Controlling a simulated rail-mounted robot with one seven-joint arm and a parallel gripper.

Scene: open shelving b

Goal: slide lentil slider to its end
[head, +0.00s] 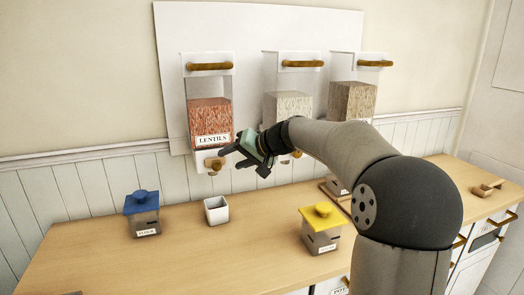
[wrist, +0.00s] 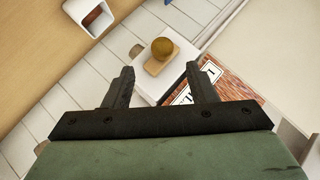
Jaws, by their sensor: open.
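The lentil dispenser (head: 210,118) hangs at the left of the wall panel, filled with red-brown grains and labelled LENTILS. Its slider has a round brass-coloured knob (wrist: 162,47) on a small wooden plate, and it also shows under the dispenser in the head view (head: 215,164). My gripper (wrist: 160,70) is open and empty. In the wrist view the knob lies just beyond the fingertips, roughly centred between them. In the head view my gripper (head: 226,153) is close to the knob on its right side; whether they touch cannot be told.
Two more dispensers (head: 288,106) (head: 352,100) hang to the right, partly behind my arm. On the counter (head: 180,255) below stand a white cup (head: 216,210), a blue-lidded canister (head: 142,216) and a yellow-lidded canister (head: 321,232). The counter's front left is mostly clear.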

